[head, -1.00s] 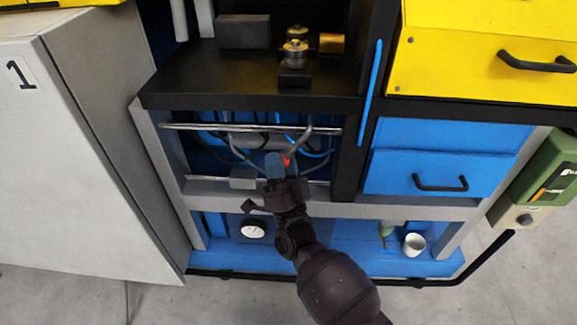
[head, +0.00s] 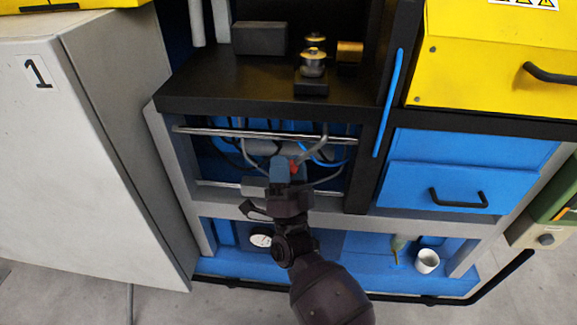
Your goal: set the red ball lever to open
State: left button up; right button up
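The red ball lever (head: 293,166) shows as a small red spot inside the opening below the black shelf, among pipes and cables. My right gripper (head: 287,172) reaches into the opening from below, its blue-grey fingertips at the red part. One finger is left of the red and the other is right of it, with a gap between them. The fingers and wrist hide most of the lever, so I cannot tell its angle or whether the fingers touch it. My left gripper is not in view.
Horizontal metal rails (head: 240,133) cross the opening. The black shelf (head: 215,90) lies above it, with brass-topped parts on it. A grey cabinet (head: 75,160) stands at left. A blue drawer (head: 440,187) is at right. A white cup (head: 427,261) and a gauge (head: 261,240) sit lower down.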

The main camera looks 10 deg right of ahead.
jog(key=shift+s+f, duration=0.1)
jog(key=shift+f, duration=0.05)
jog(key=shift+s+f, duration=0.2)
jog(key=shift+f, duration=0.05)
jog(key=v, duration=0.6)
jog(key=shift+s+a+f, duration=0.1)
jog(key=shift+s+f, duration=0.1)
jog(key=shift+s, duration=0.05)
